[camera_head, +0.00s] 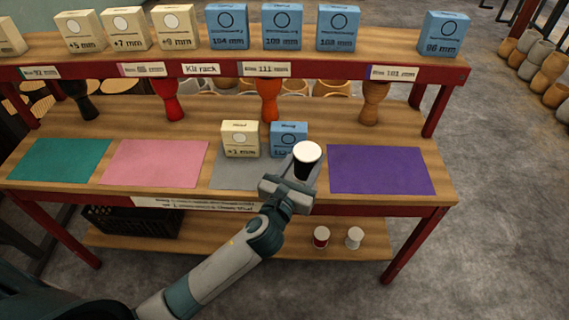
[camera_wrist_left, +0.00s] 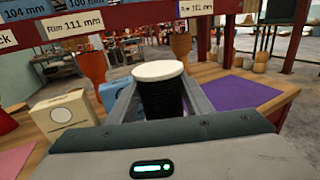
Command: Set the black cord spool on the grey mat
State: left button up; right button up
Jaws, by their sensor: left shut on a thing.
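The black cord spool (camera_head: 307,159) has a white top and is upright in my left gripper (camera_head: 302,172), above the right end of the grey mat (camera_head: 228,175). In the left wrist view the spool (camera_wrist_left: 160,95) stands between the two fingers, and the gripper (camera_wrist_left: 160,105) is shut on it. I cannot tell whether the spool's base touches anything. The grey mat is partly hidden by my left arm and by a cream box (camera_head: 240,139) and a blue box (camera_head: 288,138). My right gripper is not in view.
A purple mat (camera_head: 381,170) lies right of the grey one, pink (camera_head: 154,162) and teal (camera_head: 60,160) mats left. Several goblet drums hang under the upper shelf, including an orange one (camera_head: 269,98).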

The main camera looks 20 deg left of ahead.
pick_arm(q)
jog(key=w+a+f, duration=0.4)
jog(key=a, duration=0.2)
jog(key=shift+w+a+f, duration=0.15)
jog(key=shift+w+f, duration=0.05)
jog(key=shift+f, duration=0.1)
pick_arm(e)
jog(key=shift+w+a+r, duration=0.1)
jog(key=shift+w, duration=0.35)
